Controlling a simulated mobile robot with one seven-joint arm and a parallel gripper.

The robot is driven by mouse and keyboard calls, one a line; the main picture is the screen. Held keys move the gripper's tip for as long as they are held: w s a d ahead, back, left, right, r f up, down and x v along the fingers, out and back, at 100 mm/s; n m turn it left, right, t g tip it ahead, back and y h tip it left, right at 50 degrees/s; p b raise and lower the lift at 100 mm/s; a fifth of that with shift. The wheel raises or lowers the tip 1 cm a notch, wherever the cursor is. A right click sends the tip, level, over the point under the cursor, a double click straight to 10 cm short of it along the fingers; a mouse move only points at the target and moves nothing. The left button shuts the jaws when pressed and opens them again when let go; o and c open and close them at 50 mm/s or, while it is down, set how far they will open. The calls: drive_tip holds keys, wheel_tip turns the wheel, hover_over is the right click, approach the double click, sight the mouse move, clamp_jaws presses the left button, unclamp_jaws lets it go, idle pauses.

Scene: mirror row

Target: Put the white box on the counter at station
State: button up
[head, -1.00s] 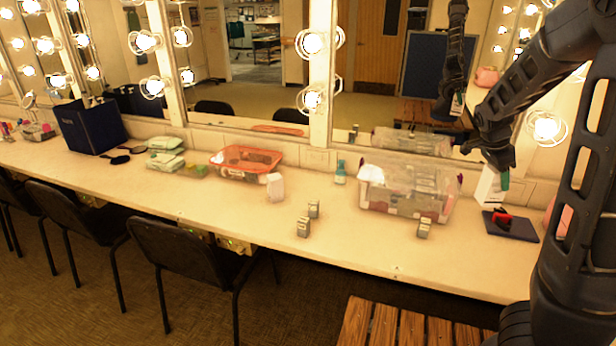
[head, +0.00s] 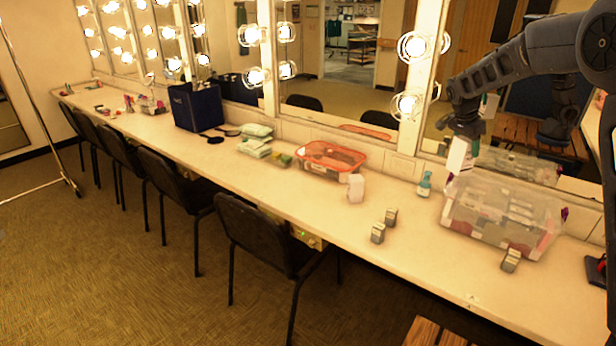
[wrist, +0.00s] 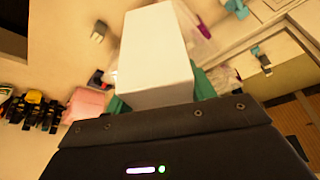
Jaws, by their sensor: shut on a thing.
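The white box (head: 459,156) is held in my gripper (head: 468,138) in the head view, above the counter (head: 310,210) and in front of the mirrors. Its lower end appears close to the top left of the clear bin, though the exact gap cannot be told. In the wrist view the white box (wrist: 155,50) fills the middle, with teal fingertips of my gripper (wrist: 160,98) on either side of it. The jaws are shut on it.
The clear bin (head: 500,222), a teal bottle (head: 425,184), a small white container (head: 355,188), small grey blocks (head: 378,233), a red-rimmed tray (head: 330,160) and a dark blue box (head: 196,106) stand on the counter. Black chairs (head: 255,240) line its front. Bare counter shows between them.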

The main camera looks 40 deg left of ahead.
drive_tip(key=s+a+f+n+y, duration=0.1)
drive_tip(key=s+a+f+n, duration=0.15)
drive_tip(key=a, duration=0.95)
drive_tip(key=s+a+f+n+y, duration=0.15)
drive_tip(key=s+a+f, duration=0.25)
drive_tip(key=a, duration=0.8)
drive_tip(key=s+a+f+n, duration=0.3)
drive_tip(key=s+a, duration=0.1)
drive_tip(key=a, duration=0.8)
drive_tip(key=shift+t, duration=0.4)
wheel_tip(320, 180, down, 20)
drive_tip(key=shift+w+d+r, duration=0.1)
drive_tip(key=shift+r, duration=0.05)
drive_tip(key=o, duration=1)
drive_tip(key=v, duration=1.2)
